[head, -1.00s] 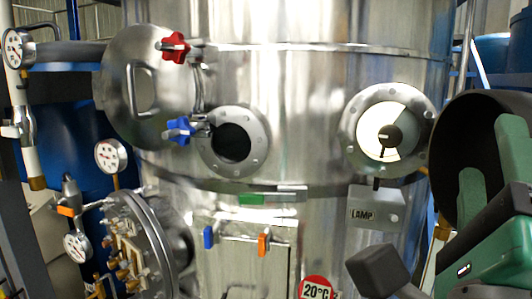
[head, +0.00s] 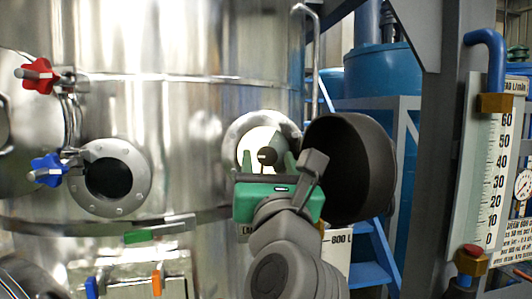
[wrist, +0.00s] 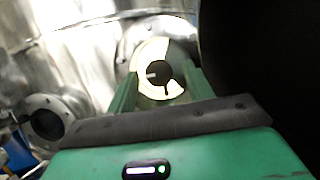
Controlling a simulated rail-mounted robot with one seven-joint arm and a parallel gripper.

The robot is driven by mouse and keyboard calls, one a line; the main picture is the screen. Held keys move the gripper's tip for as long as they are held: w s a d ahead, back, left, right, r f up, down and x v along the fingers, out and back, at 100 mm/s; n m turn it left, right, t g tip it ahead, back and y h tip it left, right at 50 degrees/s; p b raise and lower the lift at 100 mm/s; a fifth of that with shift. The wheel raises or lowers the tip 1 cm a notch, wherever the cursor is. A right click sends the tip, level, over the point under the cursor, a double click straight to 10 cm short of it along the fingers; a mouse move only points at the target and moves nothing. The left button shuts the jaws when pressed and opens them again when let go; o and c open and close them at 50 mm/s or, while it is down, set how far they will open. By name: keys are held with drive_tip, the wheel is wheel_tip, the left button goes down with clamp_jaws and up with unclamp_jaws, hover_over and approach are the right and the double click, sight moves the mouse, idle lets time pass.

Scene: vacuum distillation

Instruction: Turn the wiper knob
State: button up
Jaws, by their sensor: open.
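The wiper knob (head: 267,156) is a small dark round knob in the middle of a lit, cream-coloured sight glass with a bolted metal flange (head: 233,133) on the steel vessel. My green gripper (head: 268,166) is in front of this glass with its fingers apart and pointing at it. In the wrist view the knob (wrist: 158,74) shows between the two fingers of my gripper (wrist: 158,92), beyond the tips. The fingers appear apart from the knob; the remaining distance is hard to judge. My gripper hides the lower part of the flange in the head view.
A large dark round shape is close right of my gripper. A grey post (head: 436,180) and a scaled flow tube (head: 490,175) stand further right.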

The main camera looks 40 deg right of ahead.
drive_tip(key=shift+w+d+r, duration=0.2)
drive_tip(key=shift+w+d, duration=0.05)
drive_tip(key=shift+w, duration=0.15)
drive_tip(key=c, duration=1)
drive_tip(key=shift+o, duration=0.2)
drive_tip(key=shift+f+n, duration=0.1)
drive_tip(key=shift+n, duration=0.4)
